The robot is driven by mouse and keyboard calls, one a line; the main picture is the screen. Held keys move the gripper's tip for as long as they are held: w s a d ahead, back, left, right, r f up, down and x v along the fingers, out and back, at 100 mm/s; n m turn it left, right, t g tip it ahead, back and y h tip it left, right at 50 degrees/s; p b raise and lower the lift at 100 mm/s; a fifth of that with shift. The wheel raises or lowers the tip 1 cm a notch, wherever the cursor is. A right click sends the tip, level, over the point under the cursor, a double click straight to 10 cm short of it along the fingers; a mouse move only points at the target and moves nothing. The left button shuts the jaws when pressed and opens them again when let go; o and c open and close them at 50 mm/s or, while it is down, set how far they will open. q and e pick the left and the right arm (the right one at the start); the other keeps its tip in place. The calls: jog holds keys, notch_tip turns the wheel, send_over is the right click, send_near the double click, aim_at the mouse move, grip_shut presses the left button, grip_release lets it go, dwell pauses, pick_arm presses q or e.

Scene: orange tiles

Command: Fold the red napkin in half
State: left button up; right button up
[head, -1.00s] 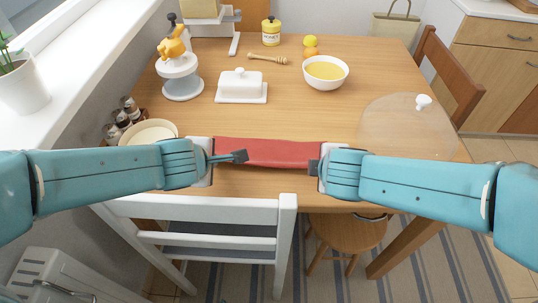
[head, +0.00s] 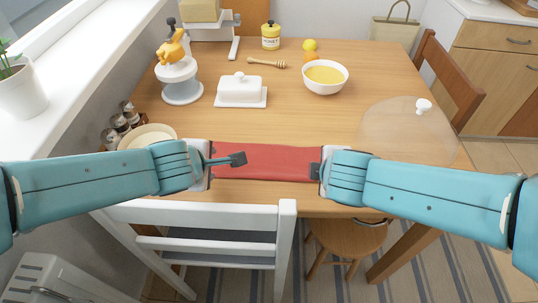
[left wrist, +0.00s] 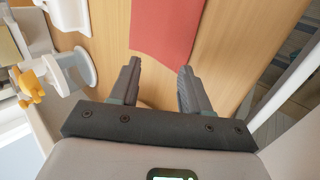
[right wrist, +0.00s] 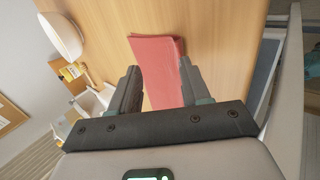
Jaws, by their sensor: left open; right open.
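The red napkin (head: 268,163) lies as a long strip across the near part of the table, between my two grippers. In the right wrist view the napkin (right wrist: 158,62) shows a doubled edge along its right side, like two layers lying together. My left gripper (head: 238,159) is open at the strip's left end; in the left wrist view the napkin (left wrist: 166,28) lies beyond its empty fingertips (left wrist: 159,66). My right gripper (head: 315,170) is open at the right end; its fingertips (right wrist: 160,66) are either side of the napkin in its wrist view, not closed on it.
A cream bowl (head: 147,134) stands left of the napkin, and a round clear lid (head: 405,130) lies to its right. A white butter dish (head: 241,92) and a bowl of yellow soup (head: 325,78) stand farther back. A white chair (head: 215,211) is at the near edge.

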pick_arm(q)
jog(key=v, duration=0.9)
jog(key=shift+w+r, duration=0.2)
jog(key=shift+r, duration=0.05)
pick_arm(e)
jog(key=v, duration=0.9)
jog(key=shift+w+r, duration=0.2)
jog(key=shift+r, duration=0.05)
